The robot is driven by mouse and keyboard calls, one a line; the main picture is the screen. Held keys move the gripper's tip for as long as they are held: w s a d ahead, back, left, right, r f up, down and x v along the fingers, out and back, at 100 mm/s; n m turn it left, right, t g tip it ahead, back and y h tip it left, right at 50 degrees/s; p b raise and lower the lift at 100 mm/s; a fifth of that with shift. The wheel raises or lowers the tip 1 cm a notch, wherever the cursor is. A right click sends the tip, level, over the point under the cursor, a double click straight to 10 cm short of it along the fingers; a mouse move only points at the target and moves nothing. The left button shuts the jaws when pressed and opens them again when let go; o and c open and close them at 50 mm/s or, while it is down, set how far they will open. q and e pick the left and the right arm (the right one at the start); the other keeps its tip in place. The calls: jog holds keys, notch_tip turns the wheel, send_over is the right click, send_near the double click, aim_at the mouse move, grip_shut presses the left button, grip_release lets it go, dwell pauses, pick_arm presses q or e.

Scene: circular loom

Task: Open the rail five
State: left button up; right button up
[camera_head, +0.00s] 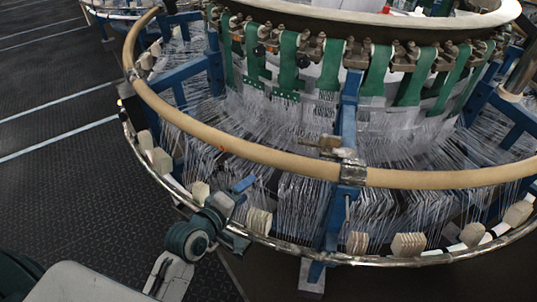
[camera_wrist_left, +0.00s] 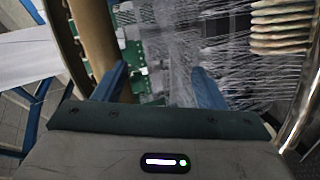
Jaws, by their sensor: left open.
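The tan ring rail (camera_head: 250,155) curves around the front of the circular loom and looks unbroken at the front. A metal joint (camera_head: 352,172) with a brass-coloured latch (camera_head: 325,145) sits on it above a blue post. I cannot tell which section is rail five. My left gripper (camera_head: 244,207) is open and empty, below the rail and near the lower metal ring, left of the joint. In the left wrist view its two blue fingers (camera_wrist_left: 158,88) stand apart, with white threads beyond; the tan rail (camera_wrist_left: 97,38) runs behind the left finger. My right gripper is out of view.
The lower metal ring (camera_head: 385,260) carries several cream blocks (camera_head: 408,244). Blue posts (camera_head: 340,205) and fine white threads fill the loom's front. Green straps (camera_head: 330,65) hang higher up. Dark floor (camera_head: 60,120) with pale lines is clear at left.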

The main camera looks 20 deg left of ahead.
aim_at(268, 151)
pick_arm(q)
notch_tip(268, 151, up, 6)
jog(key=n+t, duration=0.2)
jog(key=n, duration=0.1)
jog(key=shift+h, duration=0.3)
jog(key=p+x, duration=0.1)
jog(key=x, duration=1)
jog(key=shift+w+d+r, duration=0.15)
jog(key=shift+r, duration=0.05)
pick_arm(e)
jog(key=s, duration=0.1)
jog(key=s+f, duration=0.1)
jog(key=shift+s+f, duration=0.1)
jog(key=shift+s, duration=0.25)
